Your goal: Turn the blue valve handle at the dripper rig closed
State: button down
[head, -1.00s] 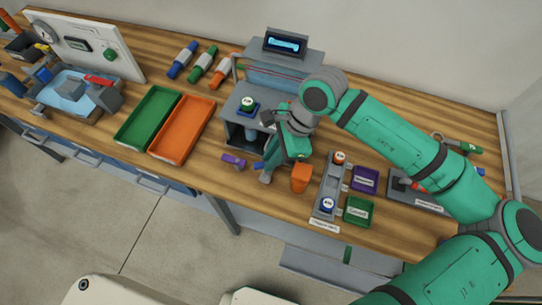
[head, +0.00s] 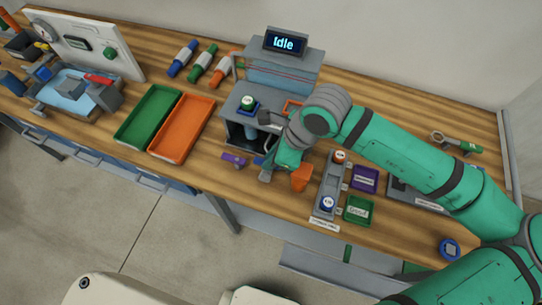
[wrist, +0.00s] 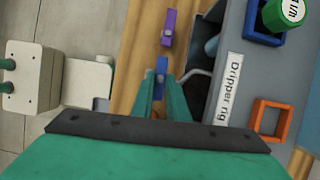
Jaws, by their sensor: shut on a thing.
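The blue valve handle (wrist: 161,64) sits low at the dripper rig's front edge, between the fingertips of my gripper (wrist: 161,80) in the wrist view. My gripper is shut on it. In the head view the blue handle (head: 259,161) is partly hidden by my gripper (head: 266,171). A purple handle (wrist: 169,27) lies in line beyond it, apart from my fingers, and also shows in the head view (head: 233,159). The grey dripper rig (head: 235,105) carries a "Dripper rig" label (wrist: 229,85). Its screen (head: 285,43) reads "Idle".
A green-capped bottle (head: 247,102) stands in a blue square holder on the rig, near an empty orange square holder (wrist: 270,119). Green (head: 126,141) and orange (head: 163,152) trays lie to the left.

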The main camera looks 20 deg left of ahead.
jog(key=shift+d+m, duration=0.1)
jog(key=shift+m, duration=0.4)
jog(key=c, duration=1.7)
grip_release()
jog(key=v, duration=1)
jog(key=shift+s+d+r, duration=0.1)
jog(key=shift+s+r, duration=0.1)
jog(key=shift+r, duration=0.2)
